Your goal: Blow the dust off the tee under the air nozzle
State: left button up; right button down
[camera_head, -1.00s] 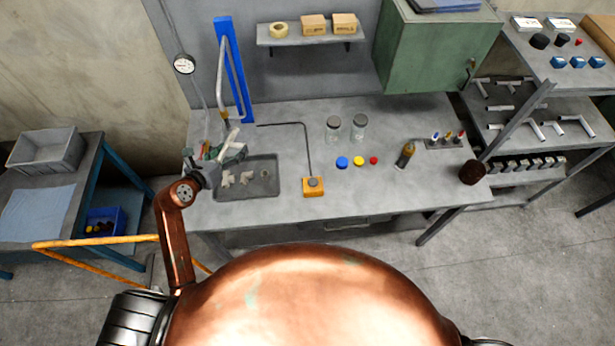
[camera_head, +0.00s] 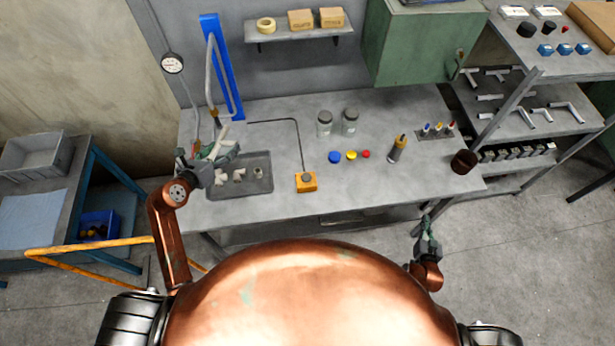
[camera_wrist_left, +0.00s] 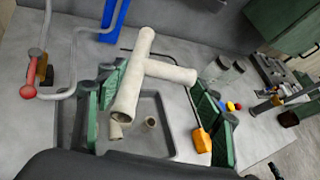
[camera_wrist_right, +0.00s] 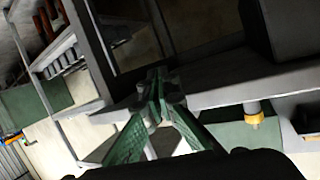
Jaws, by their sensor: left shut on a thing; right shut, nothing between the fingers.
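A pale, dusty tee (camera_wrist_left: 150,68) is between the green fingers of my left gripper (camera_head: 217,152), which is shut on it. In the head view the tee (camera_head: 223,131) sticks up above the gripper, close to the air nozzle (camera_head: 213,113) at the foot of the blue post (camera_head: 222,65).
A grey tray (camera_head: 257,186) with pale fittings lies below the left gripper. An orange box with a button (camera_head: 306,182) stands right of it, with a cable behind. Jars (camera_head: 324,123), coloured caps (camera_head: 351,155) and a bottle (camera_head: 398,148) stand further right.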

jog(key=w+r+m+t+h, duration=0.15)
jog(key=w+r, duration=0.25)
jog(key=r, duration=0.4)
jog(key=w+r+t, duration=0.3)
jog(key=r, duration=0.6)
jog(key=w+a+r+t, duration=0.1)
jog(key=w+a+r, duration=0.1)
jog(key=a, duration=0.4)
jog(key=w+a+r, duration=0.2)
jog(key=a+r, duration=0.1)
jog(key=a, duration=0.2)
jog(key=s+a+n+g+y, duration=0.1)
jog(key=s+a, duration=0.3)
jog(key=a, duration=0.8)
jog(key=s+a+n+g+y, duration=0.2)
jog(key=s+a+n+y, duration=0.1)
jog(key=a, duration=0.8)
jog(key=s+a+n+g+y, duration=0.2)
jog(key=s+a, duration=0.4)
jog(key=a, duration=0.6)
jog(key=shift+a+n+y, duration=0.35)
jog(key=shift+n+y, duration=0.2)
jog(key=shift+w, duration=0.1)
